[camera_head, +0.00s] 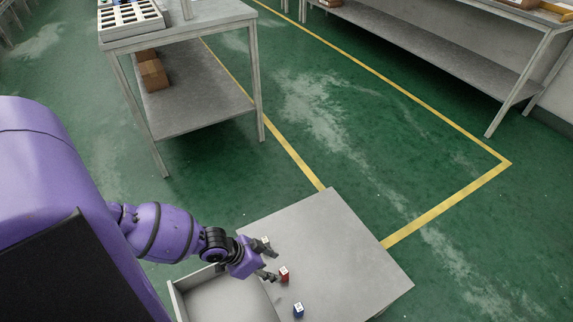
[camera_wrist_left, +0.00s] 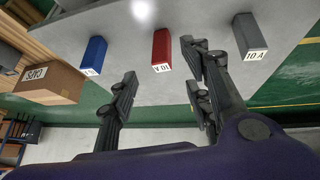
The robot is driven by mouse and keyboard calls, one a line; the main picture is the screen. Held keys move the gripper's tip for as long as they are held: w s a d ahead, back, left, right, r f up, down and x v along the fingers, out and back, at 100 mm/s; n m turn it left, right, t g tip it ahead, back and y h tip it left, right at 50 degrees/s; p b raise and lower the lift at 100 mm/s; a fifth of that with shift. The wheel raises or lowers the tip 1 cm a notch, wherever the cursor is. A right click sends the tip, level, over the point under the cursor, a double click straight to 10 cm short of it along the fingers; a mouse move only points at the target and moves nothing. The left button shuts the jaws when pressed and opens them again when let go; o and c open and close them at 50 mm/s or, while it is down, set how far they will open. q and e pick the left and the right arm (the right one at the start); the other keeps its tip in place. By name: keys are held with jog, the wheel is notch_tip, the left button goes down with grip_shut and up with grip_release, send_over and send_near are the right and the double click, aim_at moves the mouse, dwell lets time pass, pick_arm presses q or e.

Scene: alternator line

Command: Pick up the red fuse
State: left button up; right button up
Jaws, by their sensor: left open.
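The red fuse (camera_head: 284,273) stands on the grey table top, just right of my left gripper (camera_head: 272,266) in the head view. In the left wrist view the red fuse (camera_wrist_left: 161,50) lies ahead of the open fingers of my left gripper (camera_wrist_left: 160,88), with a white label reading "10 A" on its end. The fingers are apart with nothing between them, and the fuse appears clear of them. My right gripper is in neither view.
A blue fuse (camera_head: 298,310) stands nearer the front, and a grey fuse (camera_wrist_left: 249,36) stands on the other side of the red one. A grey open bin (camera_head: 180,300) adjoins the table's (camera_head: 340,240) left side. The table's right part is bare.

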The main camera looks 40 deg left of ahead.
aim_at(280, 273)
pick_arm(q)
jog(key=shift+w+f, duration=0.35)
jog(key=x, duration=0.2)
jog(key=b+x, duration=0.1)
jog(key=x, duration=0.3)
jog(key=shift+s+f, duration=0.15)
jog(key=shift+f, duration=0.25)
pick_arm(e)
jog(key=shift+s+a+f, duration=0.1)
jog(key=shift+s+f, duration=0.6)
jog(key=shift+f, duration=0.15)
pick_arm(q)
jog(key=shift+c, duration=0.4)
grip_shut()
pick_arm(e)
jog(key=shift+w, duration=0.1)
